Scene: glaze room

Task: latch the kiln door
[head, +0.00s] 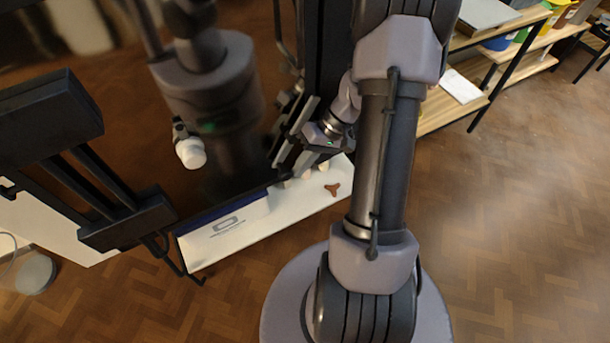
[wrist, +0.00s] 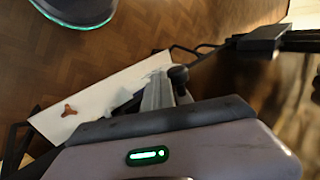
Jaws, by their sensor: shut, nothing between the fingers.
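The kiln front shows in the head view as a dark glossy panel (head: 225,165) that mirrors parts of me. A white panel (head: 240,225) with a logo runs along its lower edge; it also shows in the wrist view (wrist: 105,92). Black box-shaped fittings (head: 125,220) with rods stand at the left. The wrist view shows a similar fitting (wrist: 262,40) at upper right with a bent rod. My gripper (head: 284,162) is shut and empty, close above the white panel. In the wrist view its fingers (wrist: 165,88) are near a dark round knob (wrist: 179,73). I cannot tell whether they touch. The latch itself is not clear.
A brown three-armed piece (head: 332,189) lies on the white panel. Wooden shelves (head: 470,100) with tubs (head: 560,15) stand at upper right. A grey disc (head: 36,274) is at lower left. The herringbone floor (head: 520,230) at the right is clear.

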